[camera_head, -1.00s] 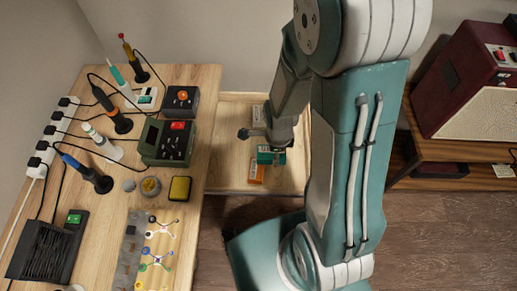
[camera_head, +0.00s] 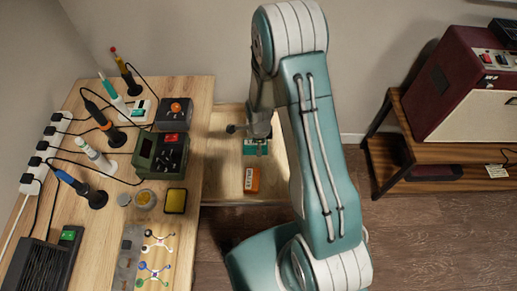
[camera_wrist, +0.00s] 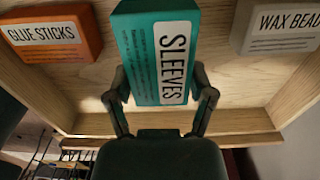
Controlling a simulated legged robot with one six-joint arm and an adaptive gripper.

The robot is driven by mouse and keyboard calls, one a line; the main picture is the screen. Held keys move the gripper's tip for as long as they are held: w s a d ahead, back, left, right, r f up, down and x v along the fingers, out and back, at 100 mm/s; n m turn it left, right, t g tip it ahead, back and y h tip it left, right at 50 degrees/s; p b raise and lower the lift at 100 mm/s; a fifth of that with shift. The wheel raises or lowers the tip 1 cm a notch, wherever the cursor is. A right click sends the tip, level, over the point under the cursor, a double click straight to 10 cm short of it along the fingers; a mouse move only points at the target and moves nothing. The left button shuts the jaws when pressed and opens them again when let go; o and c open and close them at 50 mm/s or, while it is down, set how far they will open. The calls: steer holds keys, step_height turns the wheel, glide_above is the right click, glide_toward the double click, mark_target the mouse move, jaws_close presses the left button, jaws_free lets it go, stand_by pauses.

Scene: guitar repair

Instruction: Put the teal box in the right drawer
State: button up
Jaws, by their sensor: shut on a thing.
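The teal box (camera_head: 256,148), labelled "SLEEVES" in the wrist view (camera_wrist: 157,50), is between the fingers of my gripper (camera_head: 258,136). In the wrist view my gripper's fingers (camera_wrist: 161,95) press on the box's two sides. The box is within the outline of the open wooden drawer (camera_head: 222,190), between an orange box and a grey box. I cannot tell whether its underside touches the drawer floor. The drawer's wooden wall also shows in the wrist view (camera_wrist: 292,92).
The orange "GLUE STICKS" box (camera_head: 251,180) lies in the drawer, left in the wrist view (camera_wrist: 52,35). The grey "WAX" box (camera_wrist: 277,28) is on the right there. The workbench (camera_head: 100,225) with soldering tools borders the drawer. A red amplifier (camera_head: 450,90) stands on a shelf at right.

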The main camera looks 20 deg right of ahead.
steer(key=shift+w+f, duration=0.3)
steer(key=shift+f, duration=1.65)
steer(key=o, duration=1.1)
